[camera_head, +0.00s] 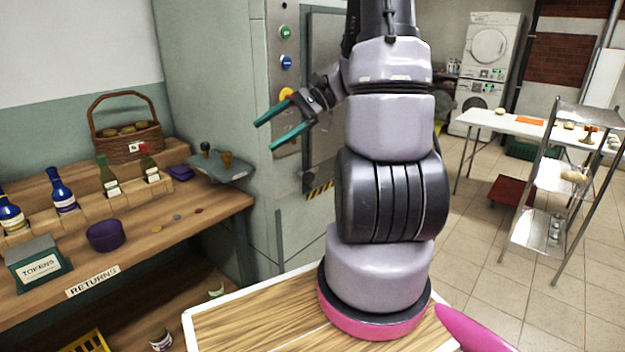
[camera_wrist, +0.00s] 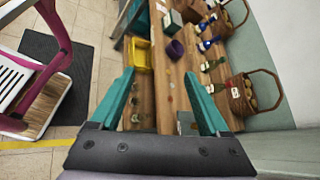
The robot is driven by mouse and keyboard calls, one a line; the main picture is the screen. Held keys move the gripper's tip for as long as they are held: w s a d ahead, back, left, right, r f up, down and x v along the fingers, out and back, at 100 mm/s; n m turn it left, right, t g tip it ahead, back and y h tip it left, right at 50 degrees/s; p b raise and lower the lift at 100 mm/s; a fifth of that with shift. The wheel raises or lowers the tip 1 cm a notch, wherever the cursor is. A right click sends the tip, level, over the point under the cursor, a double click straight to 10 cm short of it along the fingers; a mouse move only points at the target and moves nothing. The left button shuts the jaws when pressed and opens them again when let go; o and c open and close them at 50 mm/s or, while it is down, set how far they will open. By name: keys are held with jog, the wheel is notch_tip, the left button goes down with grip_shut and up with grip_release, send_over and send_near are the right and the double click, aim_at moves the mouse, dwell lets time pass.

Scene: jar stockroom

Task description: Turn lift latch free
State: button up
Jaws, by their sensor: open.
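My gripper (camera_head: 265,136) has two teal fingers, spread open with nothing between them. It is in the air in front of the grey lift housing, its fingers pointing left toward the wooden counter. It also shows open in the wrist view (camera_wrist: 159,75). The lift's button panel (camera_head: 287,77) carries green, blue and yellow round buttons; my gripper overlaps its lower part. A grey door (camera_head: 322,110) is right of the panel, partly hidden by my arm. A small dark fitting (camera_head: 308,181) sits low on it; I cannot tell if it is the latch. The wrist view shows no clear latch.
The wooden counter (camera_head: 225,208) at left holds several bottles, a wicker basket (camera_head: 128,144), a purple bowl (camera_head: 106,236) and a token box (camera_head: 38,262). A grey tray with two knobs (camera_head: 224,172) stands near the housing. A metal rack (camera_head: 545,180) is at right, with open floor before it.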

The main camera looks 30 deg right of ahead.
jog(key=w+d+f+m+t+y, duration=0.2)
jog(key=w+d+f+m+t, duration=0.3)
jog(key=d+f, duration=0.15)
jog(key=m+t+h, duration=0.8)
jog(key=m+t, duration=0.2)
jog(key=m, duration=0.3)
send_near(312, 177)
jog(key=x, duration=0.9)
jog(key=shift+w+a, duration=0.2)
jog(key=shift+c, duration=0.3)
grip_shut()
